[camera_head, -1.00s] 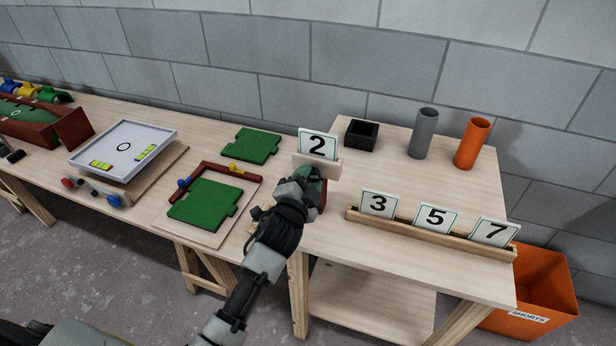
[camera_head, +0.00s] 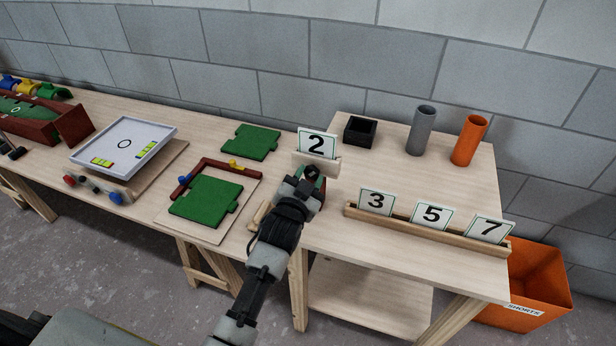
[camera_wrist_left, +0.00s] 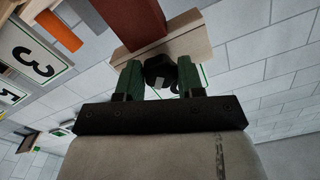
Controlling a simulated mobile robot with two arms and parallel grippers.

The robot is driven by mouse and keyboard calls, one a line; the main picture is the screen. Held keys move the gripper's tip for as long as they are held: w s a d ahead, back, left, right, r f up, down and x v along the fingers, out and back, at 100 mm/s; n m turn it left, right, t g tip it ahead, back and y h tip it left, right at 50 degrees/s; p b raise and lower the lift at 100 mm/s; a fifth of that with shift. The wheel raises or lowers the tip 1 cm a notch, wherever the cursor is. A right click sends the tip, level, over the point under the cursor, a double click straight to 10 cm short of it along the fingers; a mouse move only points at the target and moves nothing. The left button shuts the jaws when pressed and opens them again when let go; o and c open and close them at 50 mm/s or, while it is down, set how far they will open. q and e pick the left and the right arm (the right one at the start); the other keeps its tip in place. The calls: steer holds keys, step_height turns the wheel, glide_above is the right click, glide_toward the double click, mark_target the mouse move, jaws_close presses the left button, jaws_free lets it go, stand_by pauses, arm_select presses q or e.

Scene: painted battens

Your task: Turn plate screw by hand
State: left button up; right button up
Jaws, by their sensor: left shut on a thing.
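The plate screw shows as a black knob (camera_wrist_left: 160,70) in the left wrist view, in front of a pale wooden piece and a red-brown block (camera_wrist_left: 132,20). My left gripper (camera_wrist_left: 160,82) has its two green fingers on either side of the knob and is shut on it. In the head view my left gripper (camera_head: 311,179) is at the left edge of the right table, just below the wooden holder (camera_head: 318,163) with the number 2 card (camera_head: 317,144). There the gripper mostly hides the screw and block. My right gripper is not in view.
A wooden rail (camera_head: 425,232) with cards 3, 5 and 7 lies to the right. A black box (camera_head: 360,132), a grey tube (camera_head: 421,131) and an orange tube (camera_head: 469,141) stand behind. Green plates (camera_head: 204,201) lie left. An orange bin (camera_head: 535,285) stands at far right.

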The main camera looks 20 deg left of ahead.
arm_select(q)
steer(key=shift+f, duration=0.1)
steer(key=o, duration=0.9)
steer(key=s+b, duration=0.1)
steer(key=s, duration=1)
steer(key=shift+a, duration=0.15)
steer(key=shift+w, duration=0.1)
